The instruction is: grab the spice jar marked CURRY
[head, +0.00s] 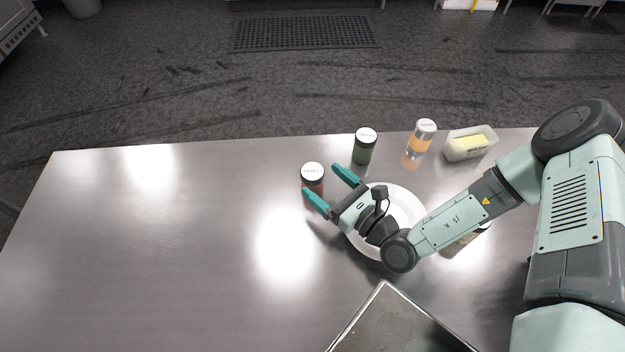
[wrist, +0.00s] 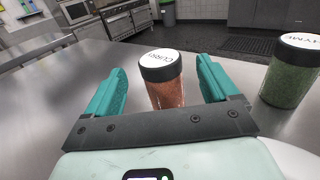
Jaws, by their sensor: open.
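A jar of reddish-brown spice (head: 313,186) with a white-topped black lid stands upright on the steel table. In the wrist view the same jar (wrist: 166,92) shows between the two teal fingers, and its small, turned lid lettering seems to read CURRY. My gripper (head: 331,187) is open and empty, pointing at this jar. In the head view the near finger overlaps the jar's lower part. The jar's base is hidden behind the gripper in the wrist view; I cannot tell whether a finger touches it.
A green spice jar (head: 362,151), its lid partly reading THYME in the wrist view (wrist: 289,84), stands close on the right. A clear jar with orange contents (head: 421,138) and a butter tub (head: 468,147) stand farther right. A white plate (head: 407,207) lies under my arm. The table's left is clear.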

